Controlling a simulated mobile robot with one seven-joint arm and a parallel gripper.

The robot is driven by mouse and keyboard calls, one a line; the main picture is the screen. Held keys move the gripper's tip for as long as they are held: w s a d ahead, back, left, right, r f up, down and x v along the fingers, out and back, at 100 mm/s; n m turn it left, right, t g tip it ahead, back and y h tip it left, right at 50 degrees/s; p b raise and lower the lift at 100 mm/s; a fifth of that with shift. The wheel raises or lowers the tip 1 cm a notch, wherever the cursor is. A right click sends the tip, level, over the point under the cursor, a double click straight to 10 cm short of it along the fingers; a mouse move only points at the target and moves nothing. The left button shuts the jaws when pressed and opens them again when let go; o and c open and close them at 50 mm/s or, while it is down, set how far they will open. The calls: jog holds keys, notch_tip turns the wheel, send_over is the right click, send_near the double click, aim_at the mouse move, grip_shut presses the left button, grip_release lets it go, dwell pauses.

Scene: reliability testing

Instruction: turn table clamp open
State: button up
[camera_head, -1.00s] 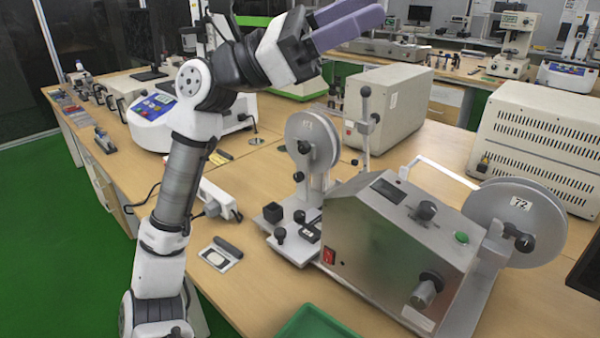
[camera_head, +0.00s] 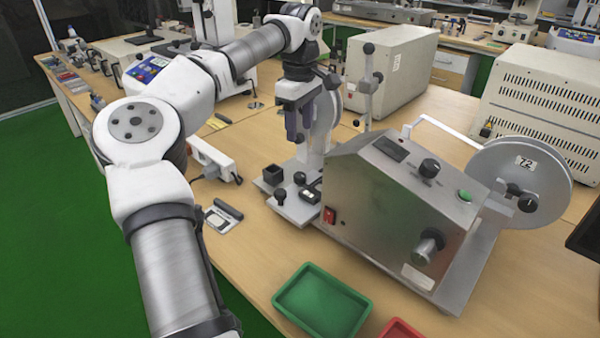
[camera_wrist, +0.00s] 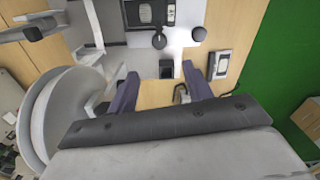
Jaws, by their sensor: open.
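The grey metal tester (camera_head: 395,205) stands on the wooden table. A low platform at its left end bears a round black knob (camera_head: 299,178), a second black knob (camera_head: 280,194) and a square black block (camera_head: 273,173). I cannot tell which part is the table clamp. My gripper (camera_head: 297,137) points down above the platform, its purple fingers apart and empty. In the wrist view, the block (camera_wrist: 166,68) shows between the fingers, and the two knobs (camera_wrist: 159,41) (camera_wrist: 199,34) lie beyond it. The gripper appears apart from all of them.
A reel disc (camera_wrist: 68,112) stands close beside my gripper, partly hidden by it in the head view. Another disc marked 72 (camera_head: 522,180) is at the tester's right. A green tray (camera_head: 322,301) and a red tray (camera_head: 400,330) lie in front. A white power strip (camera_head: 213,160) lies left.

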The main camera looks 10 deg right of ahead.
aim_at(300, 174)
notch_tip(300, 174, down, 13)
jog(key=shift+r, duration=0.1)
jog(key=shift+c, duration=0.2)
jog(key=c, duration=0.9)
